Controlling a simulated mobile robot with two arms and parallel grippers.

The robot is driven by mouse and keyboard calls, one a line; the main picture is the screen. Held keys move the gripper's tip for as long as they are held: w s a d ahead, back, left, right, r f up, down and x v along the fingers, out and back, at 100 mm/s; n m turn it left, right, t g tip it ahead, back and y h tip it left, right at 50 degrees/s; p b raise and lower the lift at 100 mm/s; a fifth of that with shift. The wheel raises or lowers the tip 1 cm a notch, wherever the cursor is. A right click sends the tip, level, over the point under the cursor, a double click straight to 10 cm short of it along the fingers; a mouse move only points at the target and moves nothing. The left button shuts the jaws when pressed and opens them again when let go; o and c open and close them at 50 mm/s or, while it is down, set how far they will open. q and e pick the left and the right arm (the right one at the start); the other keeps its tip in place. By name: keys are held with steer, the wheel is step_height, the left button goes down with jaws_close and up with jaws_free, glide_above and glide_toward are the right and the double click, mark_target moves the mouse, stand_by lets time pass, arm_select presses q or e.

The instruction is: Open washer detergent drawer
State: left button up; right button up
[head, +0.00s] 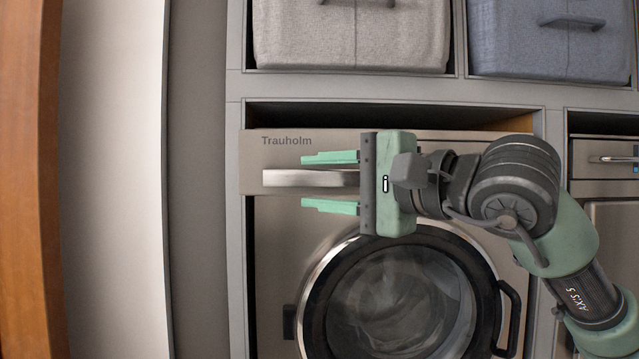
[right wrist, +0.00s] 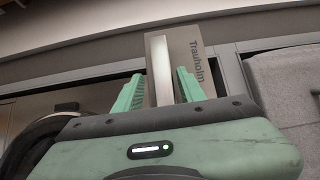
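The washer (head: 275,225) stands in a cabinet bay, with "Trauholm" printed at its top left. Its detergent drawer shows as a pale silver bar-like front (head: 290,178) below that name; its right part is hidden behind my right gripper. My right gripper (head: 330,182) is open in front of the drawer, one finger above the silver front and one below, with gaps on both sides. In the right wrist view the bright drawer front (right wrist: 158,72) shows between the two green fingers (right wrist: 157,90). I cannot tell how far out the drawer stands. My left gripper is not in view.
The round washer door (head: 400,300) is below my right gripper, with a dark handle (head: 508,318) at its right. Fabric bins (head: 350,40) sit on the shelf above. Another appliance (head: 605,160) stands at the right. A pale panel (head: 115,180) is at the left.

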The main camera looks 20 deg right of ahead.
steer(key=b+v, duration=0.2)
steer(key=v, duration=0.5)
steer(key=shift+s, duration=0.2)
steer(key=shift+d, duration=0.2)
